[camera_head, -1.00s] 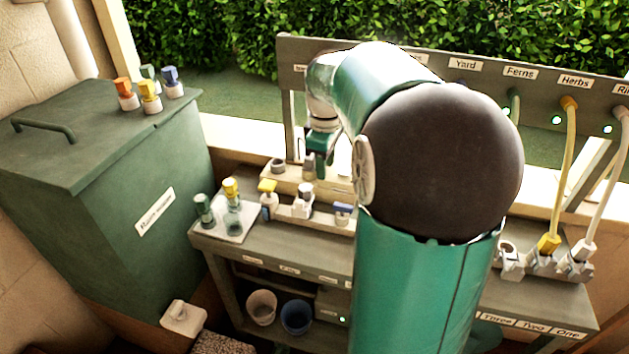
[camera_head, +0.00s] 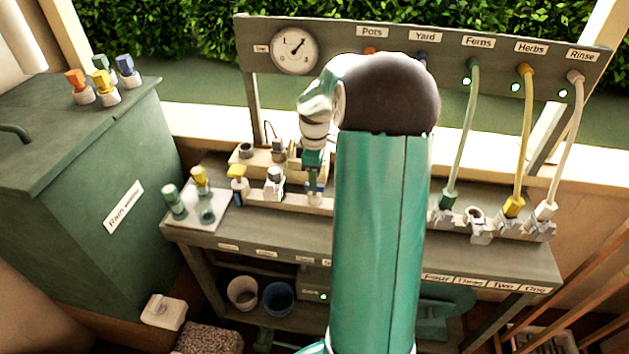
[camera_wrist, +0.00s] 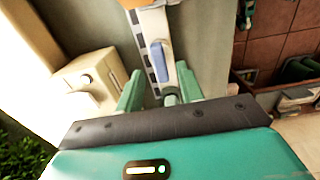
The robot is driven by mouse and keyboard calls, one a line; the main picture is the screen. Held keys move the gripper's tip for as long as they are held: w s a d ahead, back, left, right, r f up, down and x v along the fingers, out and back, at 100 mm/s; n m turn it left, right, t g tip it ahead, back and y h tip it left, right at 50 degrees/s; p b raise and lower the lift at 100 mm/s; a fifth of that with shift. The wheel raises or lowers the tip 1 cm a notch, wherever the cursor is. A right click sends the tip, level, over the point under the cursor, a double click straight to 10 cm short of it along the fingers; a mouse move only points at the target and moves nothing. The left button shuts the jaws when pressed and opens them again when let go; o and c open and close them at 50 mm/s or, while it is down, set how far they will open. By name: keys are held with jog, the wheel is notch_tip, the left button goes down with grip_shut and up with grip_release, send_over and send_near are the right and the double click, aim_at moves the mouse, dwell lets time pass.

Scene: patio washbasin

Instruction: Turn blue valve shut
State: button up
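The blue valve shows in the wrist view as a blue lever (camera_wrist: 160,60) on a pale body, lying between my finger tips. My gripper (camera_wrist: 158,80) is open, with a green finger on either side of the lever and gaps visible. In the head view my gripper (camera_head: 313,178) points down over the blue valve's place on the bench, and mostly hides the valve. I cannot tell whether a finger touches the lever. A yellow-handled valve (camera_head: 237,174) and a grey-white valve (camera_head: 274,181) stand in a row to its left.
A gauge (camera_head: 294,50) and hose ports with labels are on the back board (camera_head: 400,55). Hoses run down to connectors at the right of the bench. A tray (camera_head: 215,216) with small fittings is at the left end. The green rain water bin (camera_head: 100,170) stands left.

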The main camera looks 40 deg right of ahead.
jog(key=shift+f, duration=1.3)
grip_shut()
